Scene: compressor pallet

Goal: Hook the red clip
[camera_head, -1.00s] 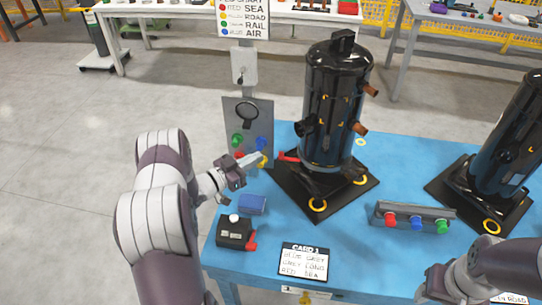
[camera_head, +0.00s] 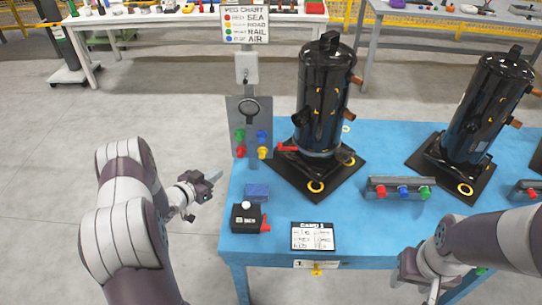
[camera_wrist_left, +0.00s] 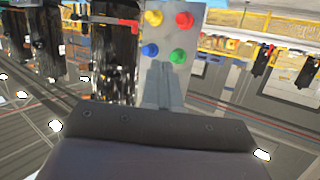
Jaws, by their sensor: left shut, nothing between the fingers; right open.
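A red clip-like piece (camera_head: 287,148) sticks out from the left side of the near black compressor (camera_head: 322,95); it also shows in the left wrist view (camera_wrist_left: 115,20). Left of it stands a grey peg board (camera_head: 250,117) with a red peg (camera_head: 240,152) and green, blue and yellow pegs; which red piece is the clip I cannot tell for sure. My left gripper (camera_head: 214,178) is shut and empty, left of the board and apart from it. In the left wrist view its fingers (camera_wrist_left: 162,82) point towards the pegs. My right gripper (camera_head: 424,290) is open at the lower right.
On the blue table (camera_head: 290,208) are a blue block (camera_head: 257,191), a black box (camera_head: 245,219) with a red part, a card (camera_head: 313,237) and a peg rail (camera_head: 398,180). A second compressor (camera_head: 480,115) stands at right. Floor left of the table is clear.

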